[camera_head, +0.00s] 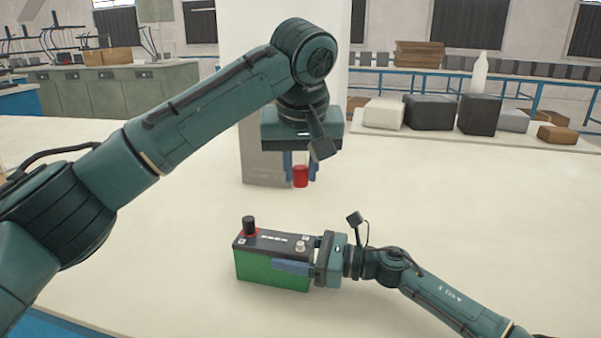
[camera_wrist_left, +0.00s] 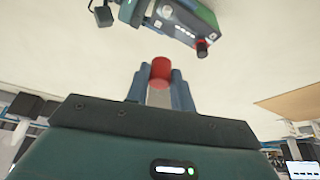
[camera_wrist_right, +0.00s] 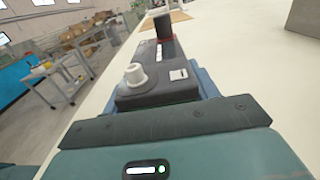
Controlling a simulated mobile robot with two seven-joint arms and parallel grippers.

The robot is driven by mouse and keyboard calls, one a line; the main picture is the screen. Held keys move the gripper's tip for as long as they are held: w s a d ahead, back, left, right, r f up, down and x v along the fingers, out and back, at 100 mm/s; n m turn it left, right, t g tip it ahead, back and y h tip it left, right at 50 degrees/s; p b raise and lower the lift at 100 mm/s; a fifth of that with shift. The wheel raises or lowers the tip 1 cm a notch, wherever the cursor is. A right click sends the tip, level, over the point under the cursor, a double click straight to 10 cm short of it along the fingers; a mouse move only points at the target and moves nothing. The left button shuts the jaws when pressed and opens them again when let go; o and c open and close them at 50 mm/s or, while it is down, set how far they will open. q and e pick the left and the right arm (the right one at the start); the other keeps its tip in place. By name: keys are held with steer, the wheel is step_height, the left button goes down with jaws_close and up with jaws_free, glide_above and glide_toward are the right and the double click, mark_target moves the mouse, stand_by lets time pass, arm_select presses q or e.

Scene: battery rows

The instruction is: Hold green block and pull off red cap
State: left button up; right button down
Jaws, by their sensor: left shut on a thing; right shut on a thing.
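The green block (camera_head: 272,270) is a battery with a green body and a dark top, upright on the table. Its top shows a black post with a red ring (camera_head: 249,228) and a light post (camera_wrist_right: 135,76). My right gripper (camera_head: 296,265) is shut on its right end; it also fills the right wrist view. My left gripper (camera_head: 301,170) is shut on the red cap (camera_head: 300,176), held in the air above and behind the battery, apart from it. The cap also shows between the fingertips in the left wrist view (camera_wrist_left: 160,71).
The pale table (camera_head: 450,210) is mostly clear around the battery. A grey box-like column (camera_head: 262,165) stands behind my left gripper. Dark and brown boxes (camera_head: 478,113) and a white bottle (camera_head: 479,75) stand at the back right.

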arm_select(q)
steer(key=shift+r, duration=1.4)
arm_select(e)
steer(key=shift+c, duration=1.8)
jaws_free()
steer(key=shift+d, duration=0.1)
steer(key=v, duration=1.2)
